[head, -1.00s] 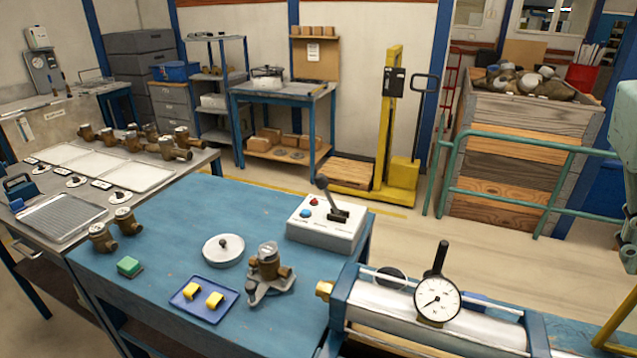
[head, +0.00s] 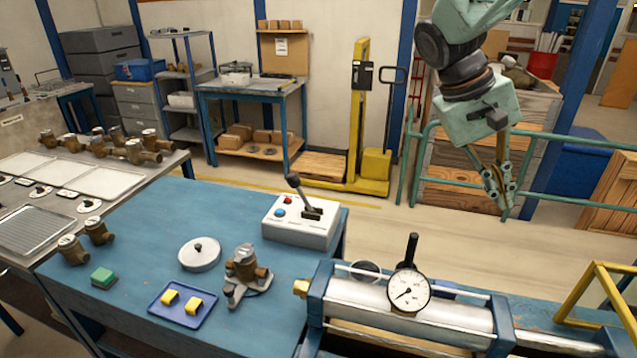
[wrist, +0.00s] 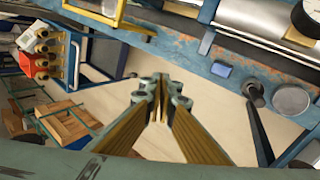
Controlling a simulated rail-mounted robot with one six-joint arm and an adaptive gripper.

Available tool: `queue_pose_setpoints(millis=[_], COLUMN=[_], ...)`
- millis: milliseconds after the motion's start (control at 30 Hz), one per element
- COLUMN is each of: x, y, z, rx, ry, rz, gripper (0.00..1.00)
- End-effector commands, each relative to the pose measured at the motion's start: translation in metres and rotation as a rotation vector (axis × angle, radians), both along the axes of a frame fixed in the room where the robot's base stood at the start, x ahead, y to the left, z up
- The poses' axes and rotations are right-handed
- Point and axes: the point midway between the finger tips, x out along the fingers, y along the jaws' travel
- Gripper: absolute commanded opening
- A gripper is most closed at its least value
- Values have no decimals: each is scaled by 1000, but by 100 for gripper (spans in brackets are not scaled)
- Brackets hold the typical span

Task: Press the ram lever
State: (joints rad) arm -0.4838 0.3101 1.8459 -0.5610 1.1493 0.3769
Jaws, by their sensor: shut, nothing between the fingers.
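Two black levers show in the head view, and I cannot tell for certain which is the ram lever. One upright black handle (head: 412,250) stands behind the dial gauge on the silver ram cylinder (head: 455,317). The other, a tilted lever (head: 302,194) with a round knob, rises from the white control box (head: 300,226). My gripper (head: 504,208) hangs pointing down, beyond and to the right of the cylinder, apart from both levers. Its fingers are shut and empty; in the wrist view their tips (wrist: 161,80) meet over bare floor. A black knobbed lever (wrist: 254,91) shows right of them.
The dial gauge (head: 409,291) sits on the cylinder, and a yellow frame (head: 600,295) stands at its right. The blue bench (head: 150,235) holds a brass meter (head: 246,268), a white disc (head: 199,254) and a blue tray (head: 160,310). Green railing (head: 560,140) runs behind my gripper.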

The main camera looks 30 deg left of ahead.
Motion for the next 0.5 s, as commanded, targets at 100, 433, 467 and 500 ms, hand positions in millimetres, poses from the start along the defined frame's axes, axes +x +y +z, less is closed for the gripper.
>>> queue_pose_setpoints(millis=[100,433,467,500], x=[10,33,35,38], y=[24,91,98,107], z=[-9,-28,-30,-32], rx=[-65,-242,-258,-279], ry=[10,4,1,-3], rz=[48,168,180,194], gripper=[0,0,0,0])
